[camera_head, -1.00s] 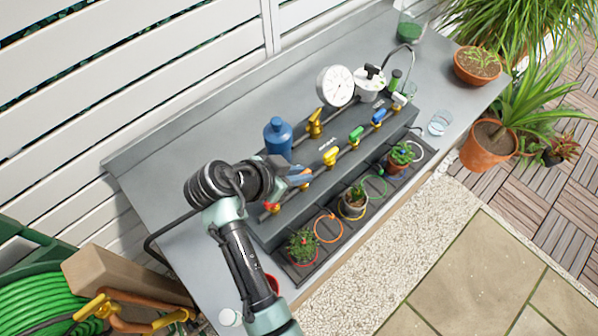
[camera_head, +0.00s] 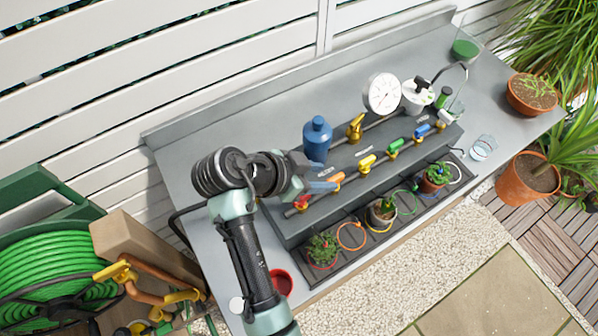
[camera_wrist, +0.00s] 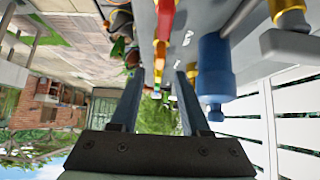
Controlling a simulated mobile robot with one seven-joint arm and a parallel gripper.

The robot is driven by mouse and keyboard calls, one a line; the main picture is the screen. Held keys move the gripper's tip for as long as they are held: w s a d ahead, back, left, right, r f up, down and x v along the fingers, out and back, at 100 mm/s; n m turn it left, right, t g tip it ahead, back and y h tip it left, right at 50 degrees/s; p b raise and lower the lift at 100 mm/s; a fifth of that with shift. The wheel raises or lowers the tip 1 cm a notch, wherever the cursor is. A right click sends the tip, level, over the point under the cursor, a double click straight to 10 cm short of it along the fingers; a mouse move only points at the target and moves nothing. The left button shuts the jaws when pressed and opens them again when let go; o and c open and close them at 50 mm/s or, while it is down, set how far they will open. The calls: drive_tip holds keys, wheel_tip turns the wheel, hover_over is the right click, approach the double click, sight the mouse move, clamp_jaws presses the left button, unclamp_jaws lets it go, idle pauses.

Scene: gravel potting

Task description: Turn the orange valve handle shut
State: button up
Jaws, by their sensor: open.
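The orange valve handle (camera_head: 338,179) sits on the pipe of the dark manifold block, between the red handle (camera_head: 301,203) and the yellow handle (camera_head: 367,161). A row of coloured handles lines up with that gap. I cannot tell whether the orange handle is between the fingertips.
A blue bottle (camera_head: 318,139) stands close behind the gripper. A brass valve (camera_head: 355,128) and white gauge (camera_head: 382,94) are farther back. Green and blue handles continue along the pipe. Small potted plants (camera_head: 322,248) stand in front. The grey bench (camera_head: 180,166) is bare at the left.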

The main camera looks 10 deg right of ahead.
drive_tip(key=v, duration=0.8)
drive_tip(key=shift+a+r+b, duration=0.25)
drive_tip(key=shift+b, duration=0.2)
drive_tip(key=shift+s, duration=0.1)
